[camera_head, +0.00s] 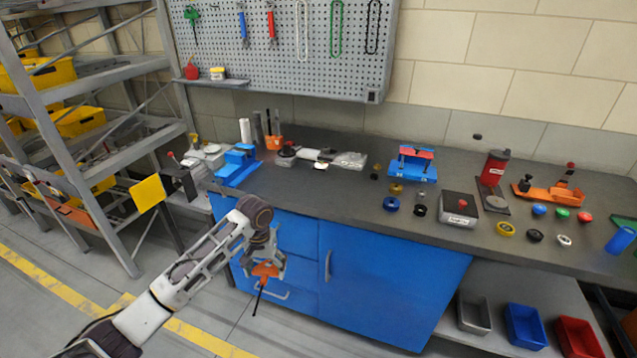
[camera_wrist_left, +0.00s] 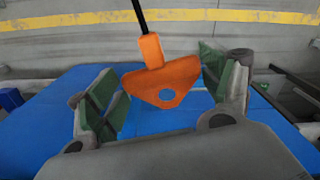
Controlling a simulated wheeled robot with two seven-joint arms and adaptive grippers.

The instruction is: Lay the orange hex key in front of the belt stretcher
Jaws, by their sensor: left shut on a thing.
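The orange hex key (camera_head: 263,271) has a wide handle with a hole and a thin black shaft. My left gripper (camera_head: 266,266) is shut on its handle, in front of the blue cabinet and below the benchtop. In the left wrist view the orange handle (camera_wrist_left: 165,84) sits between the green-padded fingers, with the black shaft pointing up in the picture. In the head view the shaft points down. A blue fixture with a red bar (camera_head: 413,165) stands on the bench; I cannot tell for certain whether it is the belt stretcher. My right gripper is out of view.
The grey benchtop (camera_head: 345,193) has bare room along its front left of centre. Small rings (camera_head: 392,204) lie in front of the blue fixture. A grey scale-like box (camera_head: 459,208) stands right of them. The blue cabinet (camera_head: 385,275) is below, shelving at left.

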